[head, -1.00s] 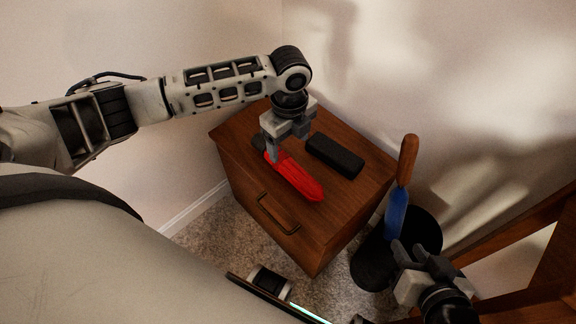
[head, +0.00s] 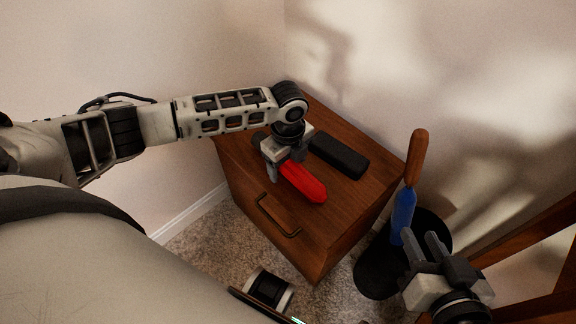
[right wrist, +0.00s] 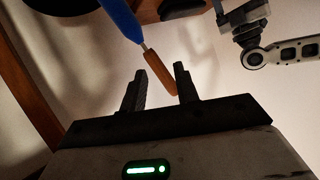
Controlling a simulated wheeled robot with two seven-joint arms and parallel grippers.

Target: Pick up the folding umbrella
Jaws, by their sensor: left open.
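The red folding umbrella (head: 305,184) lies on top of the wooden cabinet in the head view. A dark end of it shows behind my left gripper. My left gripper (head: 285,168) is open and points down over the umbrella, with its fingers at either side of the red body. The gripper hides the umbrella's middle, and I cannot tell whether the fingers touch it. My right gripper (head: 422,246) is open and empty in front of the dark bin; its fingers also show apart in the right wrist view (right wrist: 160,85).
A black case (head: 338,155) lies on the cabinet (head: 345,215) just right of the umbrella. A blue umbrella with a wooden handle (head: 403,210) stands in a black bin (head: 375,272), near my right gripper. Walls close in behind. Wooden furniture (head: 520,235) stands at the right.

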